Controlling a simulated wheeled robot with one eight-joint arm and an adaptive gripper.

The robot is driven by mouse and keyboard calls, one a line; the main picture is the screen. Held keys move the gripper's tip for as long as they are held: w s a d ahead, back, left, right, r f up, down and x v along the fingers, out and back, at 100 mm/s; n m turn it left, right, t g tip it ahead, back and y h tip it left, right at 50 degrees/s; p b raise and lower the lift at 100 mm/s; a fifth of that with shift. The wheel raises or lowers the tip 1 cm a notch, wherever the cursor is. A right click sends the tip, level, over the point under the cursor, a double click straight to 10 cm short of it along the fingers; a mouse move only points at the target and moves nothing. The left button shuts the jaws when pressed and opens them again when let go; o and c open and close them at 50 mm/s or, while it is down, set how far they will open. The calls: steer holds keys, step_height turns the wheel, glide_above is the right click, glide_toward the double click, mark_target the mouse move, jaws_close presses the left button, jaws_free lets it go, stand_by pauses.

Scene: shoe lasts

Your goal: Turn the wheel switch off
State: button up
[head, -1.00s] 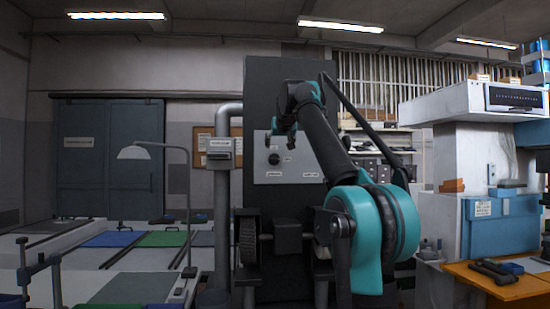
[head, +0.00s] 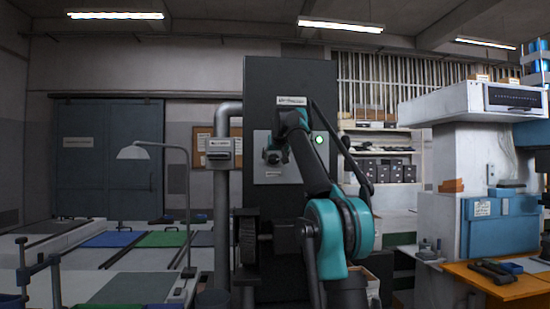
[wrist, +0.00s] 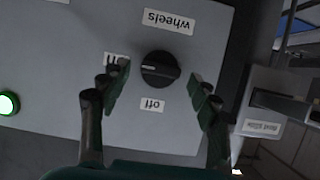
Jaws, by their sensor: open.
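The wheel switch is a round black knob (wrist: 161,70) on a grey panel (wrist: 55,75). In the wrist view the labels appear upside down: "wheels" (wrist: 169,20) above the knob and "off" (wrist: 152,104) below it. A third label, seemingly "on" (wrist: 110,62), is partly covered by a finger at the left. The knob's white mark points left, towards that label. My gripper (wrist: 158,82) is open, one finger on each side of the knob, with gaps visible between. In the head view my gripper (head: 271,157) is in front of the panel and hides the knob.
A lit green lamp (head: 320,139) sits on the dark cabinet (head: 262,90), right of my gripper; it also shows in the wrist view (wrist: 8,103). A grey pipe (head: 222,230) with a small labelled box (head: 223,148) stands left of the cabinet.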

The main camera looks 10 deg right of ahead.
steer(key=c, duration=1.2)
steer(key=shift+o, duration=0.2)
steer(key=shift+a, duration=0.1)
steer(key=n+h, duration=0.2)
steer(key=n, duration=0.1)
steer(key=shift+a, duration=0.3)
steer(key=n, duration=0.1)
steer(key=n+h, duration=0.2)
steer(key=shift+a+f+n+t, duration=0.25)
steer(key=shift+n+t, duration=0.05)
steer(key=shift+t, duration=0.1)
steer(key=n, duration=0.1)
steer(key=n+h, duration=0.1)
steer(key=n+t, duration=0.1)
steer(key=shift+a+f+h, duration=0.15)
steer(key=shift+f+h, duration=0.1)
steer(key=shift+h, duration=0.15)
steer(key=shift+f+n+t+h, duration=0.15)
steer(key=shift+n+t+h, duration=0.15)
steer(key=shift+n, duration=0.6)
steer(key=shift+f+n+t+h, duration=0.1)
steer(key=shift+n+t+h, duration=0.2)
steer(key=shift+n, duration=0.6)
